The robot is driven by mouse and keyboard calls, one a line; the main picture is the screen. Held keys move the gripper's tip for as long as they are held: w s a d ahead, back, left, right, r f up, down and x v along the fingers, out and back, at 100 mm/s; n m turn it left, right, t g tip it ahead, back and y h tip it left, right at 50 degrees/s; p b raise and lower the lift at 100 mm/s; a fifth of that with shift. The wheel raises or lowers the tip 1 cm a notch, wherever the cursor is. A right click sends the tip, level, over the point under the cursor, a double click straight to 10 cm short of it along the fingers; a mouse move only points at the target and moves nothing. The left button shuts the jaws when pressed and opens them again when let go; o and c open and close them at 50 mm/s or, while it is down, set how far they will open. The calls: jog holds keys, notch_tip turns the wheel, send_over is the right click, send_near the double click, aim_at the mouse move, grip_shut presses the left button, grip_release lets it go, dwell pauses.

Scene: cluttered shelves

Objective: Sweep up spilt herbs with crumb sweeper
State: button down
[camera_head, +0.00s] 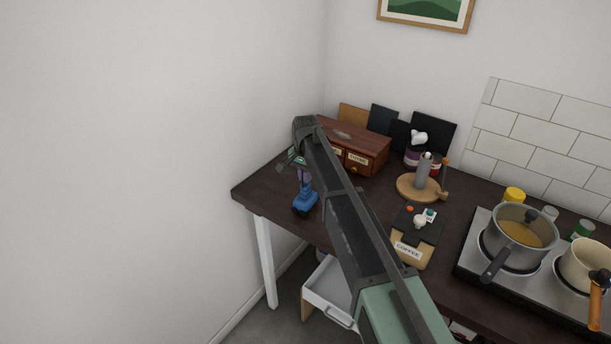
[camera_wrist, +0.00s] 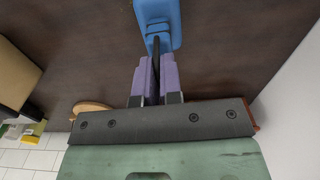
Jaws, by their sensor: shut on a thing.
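The crumb sweeper (camera_head: 304,203) is blue with dark parts at its lower end, at the left end of the dark counter. It also shows at the top of the wrist view (camera_wrist: 159,12), cut off by the frame edge. My gripper (camera_head: 304,174) has purple fingers and points down above the sweeper. In the wrist view my gripper (camera_wrist: 155,65) is shut on the sweeper's thin dark handle. I cannot tell whether the sweeper touches the counter. I cannot make out any spilt herbs; my arm hides part of the counter.
A wooden drawer box (camera_head: 372,153) stands behind my arm. A round wooden board (camera_head: 409,187) with a grey cylinder, a coffee box (camera_head: 409,251) and a hob (camera_head: 477,263) with pots are to the right. An open white drawer (camera_head: 327,285) juts out below. A bare wall is left.

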jog(key=shift+f+b, duration=0.3)
jog(key=shift+f, duration=0.05)
jog(key=shift+s+d, duration=0.1)
jog(key=shift+d, duration=0.05)
jog(key=shift+s+d+r, duration=0.15)
jog(key=shift+s+d, duration=0.4)
jog(key=shift+d, duration=0.35)
jog(key=shift+s+d, duration=1.25)
jog(key=shift+d, duration=0.75)
jog(key=shift+w+a, duration=0.65)
jog(key=shift+a, duration=0.4)
jog(key=shift+w+a, duration=0.6)
jog(key=shift+a, duration=0.4)
jog(key=shift+w+a, duration=0.65)
jog(key=shift+a, duration=0.4)
